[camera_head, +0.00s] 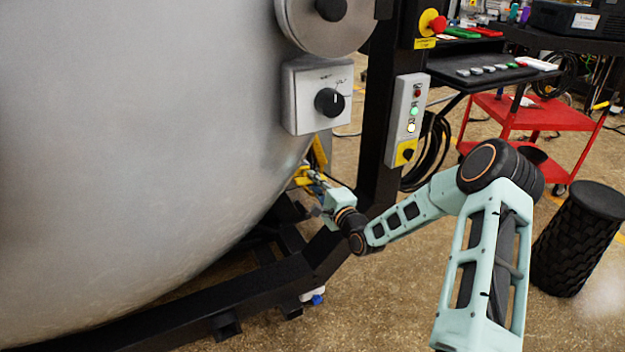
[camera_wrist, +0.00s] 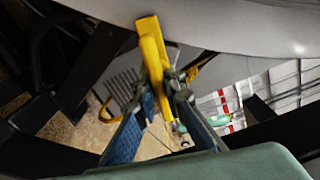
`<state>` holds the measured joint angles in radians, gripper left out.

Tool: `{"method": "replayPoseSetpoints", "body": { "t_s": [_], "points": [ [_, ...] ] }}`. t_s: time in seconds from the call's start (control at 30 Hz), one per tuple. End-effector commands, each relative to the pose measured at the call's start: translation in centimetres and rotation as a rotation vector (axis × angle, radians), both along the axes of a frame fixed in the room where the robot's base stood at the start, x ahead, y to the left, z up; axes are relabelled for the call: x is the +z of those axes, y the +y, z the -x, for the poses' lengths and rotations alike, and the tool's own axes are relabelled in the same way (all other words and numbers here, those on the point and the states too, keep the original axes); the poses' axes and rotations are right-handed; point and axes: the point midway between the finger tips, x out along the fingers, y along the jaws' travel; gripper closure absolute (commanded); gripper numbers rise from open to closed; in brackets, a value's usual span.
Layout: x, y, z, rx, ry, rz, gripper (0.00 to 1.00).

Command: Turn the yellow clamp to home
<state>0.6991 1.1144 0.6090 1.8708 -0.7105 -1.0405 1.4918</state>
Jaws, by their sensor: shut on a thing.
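The yellow clamp (camera_wrist: 150,45) is a bar-shaped handle in the upper middle of the wrist view, close under the furnace's curved metal shell. My gripper (camera_wrist: 168,88) has its two fingers closed around the lower part of the yellow bar. In the head view my gripper (camera_head: 308,178) reaches in at the shell's right lower side, where a little yellow (camera_head: 300,173) shows by the fingertips. Most of the clamp is hidden there by the shell and my gripper.
The large grey furnace shell (camera_head: 130,150) fills the left. A black frame (camera_head: 330,250) runs beneath it and a black post (camera_head: 378,150) stands beside my arm. A knob box (camera_head: 318,95) and a button panel (camera_head: 407,120) are above. A black stool (camera_head: 580,240) stands at right.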

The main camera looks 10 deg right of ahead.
Motion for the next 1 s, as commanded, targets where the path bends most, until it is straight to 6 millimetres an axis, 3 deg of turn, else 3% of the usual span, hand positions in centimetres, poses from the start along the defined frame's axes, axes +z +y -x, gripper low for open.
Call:
{"method": "replayPoseSetpoints", "body": {
  "t_s": [0.5, 1.0],
  "points": [
    [-0.28, 0.04, 0.08, 0.0, 0.126, -0.389, 1.0],
    [-0.34, 0.19, 0.09, 0.001, 0.167, -0.507, 1.0]
  ]
}}
